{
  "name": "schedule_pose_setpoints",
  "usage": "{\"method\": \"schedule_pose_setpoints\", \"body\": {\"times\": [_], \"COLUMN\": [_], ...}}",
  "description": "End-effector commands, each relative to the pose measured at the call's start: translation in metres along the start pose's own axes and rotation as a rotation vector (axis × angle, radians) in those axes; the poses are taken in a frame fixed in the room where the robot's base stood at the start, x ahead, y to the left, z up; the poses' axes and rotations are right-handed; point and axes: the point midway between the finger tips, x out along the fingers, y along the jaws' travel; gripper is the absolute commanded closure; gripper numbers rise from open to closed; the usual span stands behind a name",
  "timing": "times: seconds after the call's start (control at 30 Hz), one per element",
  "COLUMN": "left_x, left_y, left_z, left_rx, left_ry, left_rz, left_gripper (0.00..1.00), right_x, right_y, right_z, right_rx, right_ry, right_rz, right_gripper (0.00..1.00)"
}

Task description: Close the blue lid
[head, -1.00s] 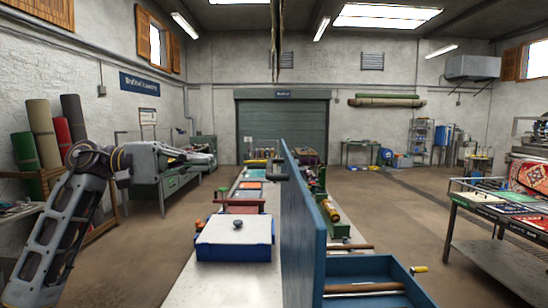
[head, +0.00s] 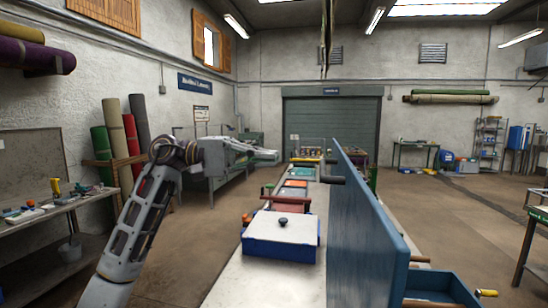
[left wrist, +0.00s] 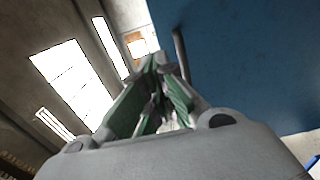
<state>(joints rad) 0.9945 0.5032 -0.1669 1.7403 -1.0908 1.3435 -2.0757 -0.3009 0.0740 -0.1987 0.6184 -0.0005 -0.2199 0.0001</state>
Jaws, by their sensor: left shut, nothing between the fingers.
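The blue lid (head: 365,220) stands upright, edge toward me, right of centre in the head view. A dark handle bar (head: 331,180) sticks out from its left face. The lid rises beside an open blue box (head: 445,290), partly cut off at the lower right. My left gripper (head: 272,156) is to the left of the lid, apart from it in the picture. In the left wrist view its fingers (left wrist: 160,68) are together and empty, with the lid (left wrist: 250,60) filling the right side and the handle (left wrist: 181,55) close by. My right gripper is out of view.
A smaller blue box with a white top and dark knob (head: 283,222) sits on the long bench (head: 235,285) left of the lid. A red-brown rack (head: 287,200) lies behind it. A workbench (head: 40,215) stands at the far left. Open floor lies to the right.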

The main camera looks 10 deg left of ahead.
Motion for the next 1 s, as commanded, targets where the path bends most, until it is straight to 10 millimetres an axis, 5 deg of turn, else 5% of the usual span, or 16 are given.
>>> {"method": "schedule_pose_setpoints", "body": {"times": [1.0], "left_x": [0.117], "left_y": [0.002], "left_z": [0.001], "left_rx": [-0.001], "left_ry": [-0.001], "left_rz": [0.0], "left_gripper": [1.0], "right_x": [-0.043], "right_y": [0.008], "right_z": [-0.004], "right_rx": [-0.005], "right_ry": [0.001], "right_rz": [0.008], "right_gripper": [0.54]}}
